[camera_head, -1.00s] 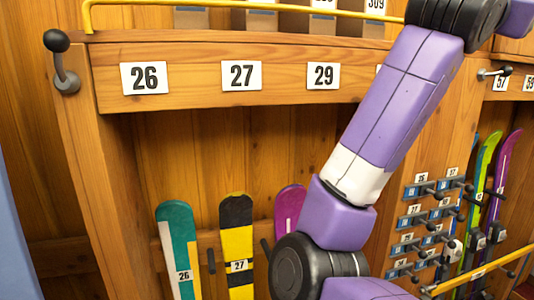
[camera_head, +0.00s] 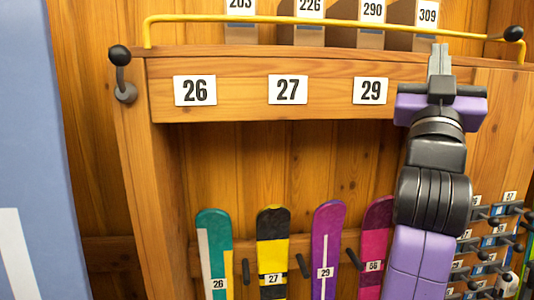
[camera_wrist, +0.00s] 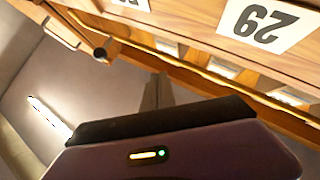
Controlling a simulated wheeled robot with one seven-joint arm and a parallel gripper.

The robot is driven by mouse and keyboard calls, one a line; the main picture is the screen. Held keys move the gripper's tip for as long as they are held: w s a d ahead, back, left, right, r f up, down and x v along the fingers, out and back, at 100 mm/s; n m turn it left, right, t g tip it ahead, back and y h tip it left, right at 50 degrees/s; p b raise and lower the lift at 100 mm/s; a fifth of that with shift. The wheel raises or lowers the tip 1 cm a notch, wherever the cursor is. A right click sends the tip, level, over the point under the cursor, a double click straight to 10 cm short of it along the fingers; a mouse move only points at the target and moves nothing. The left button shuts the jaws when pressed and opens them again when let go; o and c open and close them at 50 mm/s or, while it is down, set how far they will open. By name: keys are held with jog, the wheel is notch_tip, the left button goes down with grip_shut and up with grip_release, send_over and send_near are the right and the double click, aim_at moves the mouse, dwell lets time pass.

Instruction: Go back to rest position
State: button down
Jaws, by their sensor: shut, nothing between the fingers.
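My gripper (camera_head: 439,60) points up in front of the right part of the wooden rack (camera_head: 265,60), its grey fingers together and empty. Its fingertips overlap the shelf edge just below the box numbered 309 in the head view. In the wrist view the fingers (camera_wrist: 157,92) show as one narrow dark shape with nothing between them. I cannot tell whether the gripper touches the rack.
A yellow rail (camera_head: 300,18) runs in front of numbered boxes (camera_head: 373,37) on the shelf. A dark knob (camera_head: 120,54) sticks out at the rack's left corner. Several skis (camera_head: 271,250) stand below. Small numbered hooks (camera_head: 490,240) are at the lower right.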

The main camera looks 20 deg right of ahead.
jog(key=w+a+f+n+t+y, duration=0.1)
jog(key=a+f+n+t+y, duration=0.4)
jog(key=f, duration=0.4)
jog(key=w+a+f+n+t+y, duration=0.1)
jog(key=a+f+n+t+y, duration=0.25)
jog(key=a+f+y, duration=0.35)
jog(key=s+a+f+n+g+y, duration=0.1)
jog(key=s+a+f+n+y, duration=0.15)
jog(key=f, duration=0.65)
jog(key=s+a+f+n+g+y, duration=0.1)
jog(key=s+a+f+y, duration=0.2)
jog(key=f, duration=0.5)
jog(key=s+a+f+g+y, duration=0.2)
jog(key=s+a+f+g, duration=0.1)
jog(key=s+f, duration=0.8)
jog(key=s+a+f+m+g+y, duration=0.1)
jog(key=s+a+f+g, duration=0.2)
jog(key=s+f, duration=0.9)
jog(key=s+g, duration=0.2)
jog(key=s, duration=0.2)
jog(key=shift+s+m+y, duration=0.3)
jog(key=shift+y, duration=0.05)
